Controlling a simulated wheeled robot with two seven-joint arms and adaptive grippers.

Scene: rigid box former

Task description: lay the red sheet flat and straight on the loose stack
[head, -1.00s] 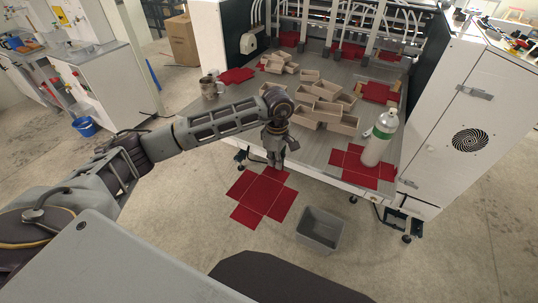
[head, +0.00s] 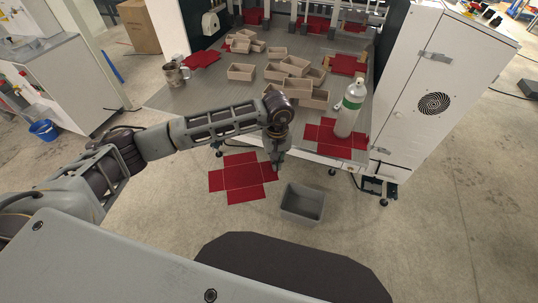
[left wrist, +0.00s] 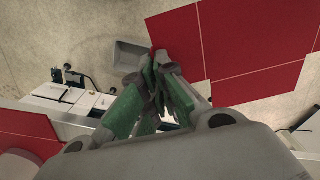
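A red cross-shaped sheet (head: 242,174) with flaps hangs roughly level over the floor, in front of the table edge. My left gripper (head: 277,167) is shut on its right side. In the left wrist view the sheet (left wrist: 245,45) fills the upper right, with its edge at the closed green-padded fingers (left wrist: 158,90). A skewed pile of red sheets (head: 203,60), which looks like the loose stack, lies at the table's left. My right gripper is not in view.
A green-and-white bottle (head: 350,108) stands at the table's front right. Several beige open boxes (head: 291,68) crowd the middle. Metal mugs (head: 173,75) stand at the left edge. A grey tub (head: 302,203) is on the floor; a white cabinet (head: 410,90) is at right.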

